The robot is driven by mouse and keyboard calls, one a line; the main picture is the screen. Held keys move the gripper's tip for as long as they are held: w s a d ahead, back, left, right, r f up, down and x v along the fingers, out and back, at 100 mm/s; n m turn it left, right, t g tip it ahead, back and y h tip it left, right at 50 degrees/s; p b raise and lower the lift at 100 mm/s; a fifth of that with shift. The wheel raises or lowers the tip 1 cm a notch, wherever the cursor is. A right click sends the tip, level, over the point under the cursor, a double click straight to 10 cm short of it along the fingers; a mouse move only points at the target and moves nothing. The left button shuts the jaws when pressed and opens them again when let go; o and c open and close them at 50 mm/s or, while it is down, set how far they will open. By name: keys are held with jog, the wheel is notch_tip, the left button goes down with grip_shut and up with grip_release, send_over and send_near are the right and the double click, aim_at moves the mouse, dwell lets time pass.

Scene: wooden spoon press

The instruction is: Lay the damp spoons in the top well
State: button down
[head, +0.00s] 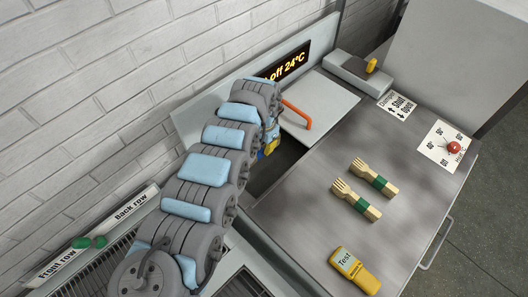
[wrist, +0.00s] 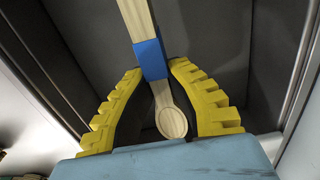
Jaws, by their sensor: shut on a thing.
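In the wrist view, my gripper (wrist: 160,105) has its yellow ribbed fingers closed about a pale wooden spoon (wrist: 172,122) with a blue band. The bowl is near the palm, and the handle runs away to the top of the picture. A dark grey recess with metal edges (wrist: 225,40) lies behind the spoon; I cannot tell whether the spoon touches it. In the head view, my gripper (head: 267,149) is mostly hidden by my arm, with only yellow and blue bits showing over a dark opening (head: 283,163) in the bench. The spoon cannot be made out there.
A pale panel with an orange handle (head: 298,114) is beside the opening. Two wooden forks with green bands (head: 374,178) (head: 357,200) and a yellow tester (head: 352,268) lie on the steel top. A red-knobbed dial (head: 453,147) is right. A slatted rack (head: 100,262) is lower left.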

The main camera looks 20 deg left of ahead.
aim_at(264, 145)
jog(key=shift+w+f, duration=0.15)
jog(key=shift+f, duration=0.2)
jog(key=shift+a+f, duration=0.1)
jog(key=shift+f, duration=1.2)
jog(key=shift+f, duration=0.15)
jog(key=c, duration=1.2)
grip_release()
notch_tip(264, 145, up, 12)
jog(key=shift+r+p, duration=0.1)
jog(key=shift+p, duration=0.25)
